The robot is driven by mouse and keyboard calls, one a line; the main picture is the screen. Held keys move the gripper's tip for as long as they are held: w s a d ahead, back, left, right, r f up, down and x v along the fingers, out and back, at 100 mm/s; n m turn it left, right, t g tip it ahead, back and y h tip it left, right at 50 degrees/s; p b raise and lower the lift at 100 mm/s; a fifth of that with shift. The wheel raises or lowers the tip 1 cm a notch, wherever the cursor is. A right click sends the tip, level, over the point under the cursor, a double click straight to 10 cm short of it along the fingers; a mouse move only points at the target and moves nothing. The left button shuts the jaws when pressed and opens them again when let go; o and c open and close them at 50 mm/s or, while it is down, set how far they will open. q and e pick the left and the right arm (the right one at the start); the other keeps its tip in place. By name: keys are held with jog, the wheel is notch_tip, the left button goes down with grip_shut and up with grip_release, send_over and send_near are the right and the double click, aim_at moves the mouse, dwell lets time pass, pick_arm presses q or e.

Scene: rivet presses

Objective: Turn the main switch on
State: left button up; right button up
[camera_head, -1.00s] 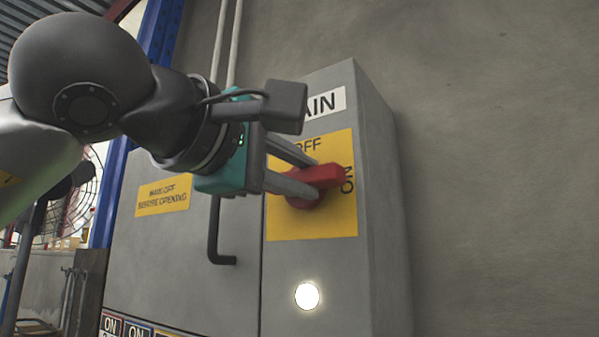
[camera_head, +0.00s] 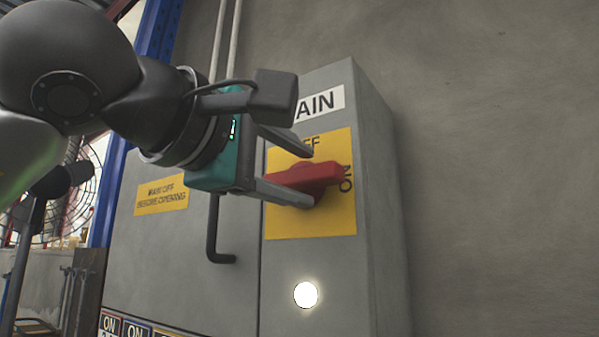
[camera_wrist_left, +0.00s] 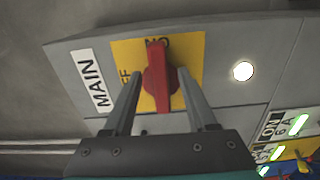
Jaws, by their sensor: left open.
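The main switch is a red rotary handle (camera_head: 304,176) on a yellow plate (camera_head: 338,216) on the front of a grey cabinet, under a "MAIN" label (camera_head: 320,103). The handle lies about level, its right end beside the word "ON". In the left wrist view the red handle (camera_wrist_left: 157,75) stands between the two fingers. My left gripper (camera_head: 309,177) is open, one finger above the handle and one below, with gaps showing in the wrist view (camera_wrist_left: 160,90). My right gripper is not in view.
A round white lamp (camera_head: 306,295) glows below the plate. A dark door handle (camera_head: 216,235) and a yellow warning sign (camera_head: 161,196) are on the cabinet door. Labelled "ON" panels (camera_head: 110,324) show at the bottom left. The wall at right is clear.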

pick_arm(q)
jog(key=v, duration=0.6)
jog(key=shift+s+a, duration=0.2)
jog(key=shift+s, duration=0.1)
